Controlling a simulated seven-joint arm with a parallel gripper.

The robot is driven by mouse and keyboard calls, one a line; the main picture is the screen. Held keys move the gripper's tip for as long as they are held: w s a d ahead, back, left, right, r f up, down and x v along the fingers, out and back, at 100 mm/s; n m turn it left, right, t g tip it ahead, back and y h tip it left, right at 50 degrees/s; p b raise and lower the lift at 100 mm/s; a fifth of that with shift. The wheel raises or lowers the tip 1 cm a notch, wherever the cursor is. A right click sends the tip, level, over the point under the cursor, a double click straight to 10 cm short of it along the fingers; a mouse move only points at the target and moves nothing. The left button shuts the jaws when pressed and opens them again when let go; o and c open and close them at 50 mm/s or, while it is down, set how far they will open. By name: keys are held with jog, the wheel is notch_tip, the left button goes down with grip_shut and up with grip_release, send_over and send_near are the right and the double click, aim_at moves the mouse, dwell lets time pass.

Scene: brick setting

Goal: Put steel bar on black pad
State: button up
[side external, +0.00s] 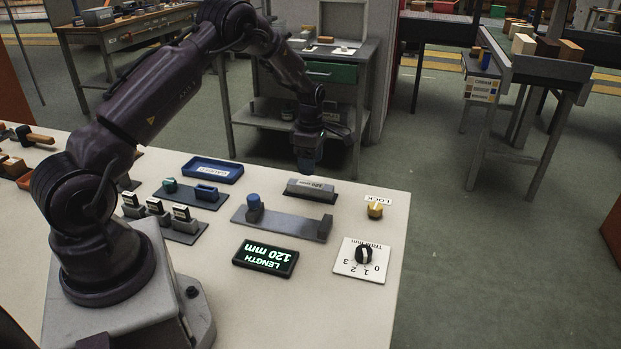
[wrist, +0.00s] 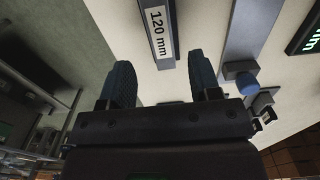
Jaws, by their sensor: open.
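A grey bar with a white label (side external: 311,186) lies on the table near its far edge. It also shows in the wrist view as a dark bar labelled "120 mm" (wrist: 152,12). I take this to be the steel bar. A dark strip shows along its near side; I cannot tell whether that is a separate black pad under it. My gripper (side external: 306,170) is just above and behind the bar in the side view. In the wrist view its fingers (wrist: 163,76) are apart, with nothing held between them, and the bar lies beyond their tips.
A grey fixture plate (side external: 285,224) with a blue knob (side external: 254,201) and end block lies in front of the bar. Nearby are a LENGTH display (side external: 265,258), dial plate (side external: 360,262), yellow LOCK knob (side external: 375,208) and blue tray (side external: 212,170). Several labelled blocks stand left.

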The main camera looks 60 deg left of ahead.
notch_tip(320, 180, up, 5)
notch_tip(320, 180, up, 8)
jog(key=m+t, duration=0.1)
jog(key=m, duration=0.3)
send_over(311, 185)
jog(key=d, duration=0.5)
jog(key=s+d+r+m+t, duration=0.2)
jog(key=s+d+r+m, duration=0.55)
jog(key=r, duration=0.25)
jog(key=s+d+r+m+t, duration=0.1)
jog(key=s+d+r+m, duration=0.1)
jog(key=s+d+m, duration=0.3)
jog(key=s+d+r+m+t, duration=0.1)
jog(key=s+d+m, duration=0.4)
jog(key=s+m, duration=0.5)
jog(key=shift+s+d+r+t, duration=0.3)
jog(key=shift+s+d+r, duration=0.1)
jog(key=shift+s, duration=0.6)
jog(key=shift+m, duration=0.25)
